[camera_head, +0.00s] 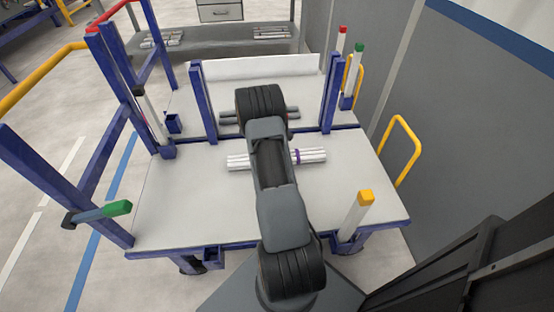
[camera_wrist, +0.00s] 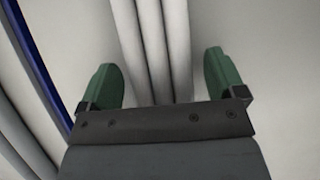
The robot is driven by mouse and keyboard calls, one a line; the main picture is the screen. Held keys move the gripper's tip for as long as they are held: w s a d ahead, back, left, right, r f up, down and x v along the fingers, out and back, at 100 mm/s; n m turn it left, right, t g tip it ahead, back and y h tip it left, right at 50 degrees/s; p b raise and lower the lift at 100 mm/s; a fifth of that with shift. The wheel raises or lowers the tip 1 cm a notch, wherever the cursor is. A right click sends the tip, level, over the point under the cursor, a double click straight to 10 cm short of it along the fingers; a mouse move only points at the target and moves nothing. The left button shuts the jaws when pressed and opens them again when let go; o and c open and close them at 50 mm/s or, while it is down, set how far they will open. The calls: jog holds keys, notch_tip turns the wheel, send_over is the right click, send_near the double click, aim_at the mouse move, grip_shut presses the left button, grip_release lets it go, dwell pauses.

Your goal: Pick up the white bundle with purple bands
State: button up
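The white bundle (camera_head: 313,156) lies crosswise on the grey-white tabletop, with a purple band visible right of my arm. My arm hides the bundle's middle, including any band there. In the wrist view, white pipes (camera_wrist: 156,40) run up between the two green fingers of my gripper (camera_wrist: 160,66). The gripper is open, with a gap between each finger and the pipes. No purple band shows in the wrist view. My gripper is hidden behind the arm in the head view.
A greyer bundle (camera_head: 290,113) lies farther back, and more pipes show in the wrist view's lower left (camera_wrist: 20,130). Blue posts (camera_head: 332,92) and an orange-capped post (camera_head: 356,213) stand around the table (camera_head: 180,215). A grey wall (camera_head: 480,130) is at right. The tabletop's front left is clear.

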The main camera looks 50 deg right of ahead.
jog(key=c, duration=1.1)
jog(key=shift+o, duration=0.2)
jog(key=shift+r, duration=0.1)
